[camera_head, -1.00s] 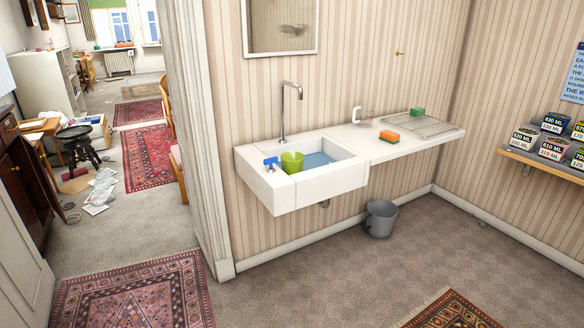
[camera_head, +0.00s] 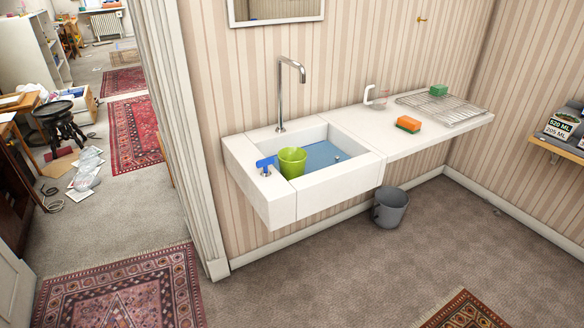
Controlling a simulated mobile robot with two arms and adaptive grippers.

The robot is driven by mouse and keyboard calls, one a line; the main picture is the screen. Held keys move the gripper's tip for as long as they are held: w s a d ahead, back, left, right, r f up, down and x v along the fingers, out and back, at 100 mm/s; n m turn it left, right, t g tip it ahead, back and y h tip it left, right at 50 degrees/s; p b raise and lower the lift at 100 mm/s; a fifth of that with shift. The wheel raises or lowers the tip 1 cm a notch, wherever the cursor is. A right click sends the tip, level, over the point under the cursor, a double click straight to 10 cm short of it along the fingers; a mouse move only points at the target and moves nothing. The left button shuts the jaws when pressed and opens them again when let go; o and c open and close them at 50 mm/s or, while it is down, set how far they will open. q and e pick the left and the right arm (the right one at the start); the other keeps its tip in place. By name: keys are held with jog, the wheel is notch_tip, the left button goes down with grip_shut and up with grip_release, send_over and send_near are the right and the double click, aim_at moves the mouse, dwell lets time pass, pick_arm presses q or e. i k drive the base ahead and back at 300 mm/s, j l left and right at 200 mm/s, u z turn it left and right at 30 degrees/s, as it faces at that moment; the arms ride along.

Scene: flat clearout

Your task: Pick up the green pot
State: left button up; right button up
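The green pot (camera_head: 292,162) is a small bright green cup-like vessel with an open top. It stands upright at the left end of the white sink (camera_head: 330,190), by the edge of the blue basin area (camera_head: 322,155). A blue object (camera_head: 266,162) sits on the sink's left ledge, just left of the pot; I cannot tell whether they touch. Neither of my grippers shows in the head view.
A tall metal tap (camera_head: 281,95) rises behind the basin. A grey bucket (camera_head: 391,208) stands on the floor below. The carpet before the sink is clear.

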aim_at(292, 172)
jog(key=i+l+u, duration=0.35)
jog(key=i+l, duration=0.2)
jog(key=i+l+u, duration=0.35)
jog(key=i+l, duration=0.15)
jog(key=l, duration=0.2)
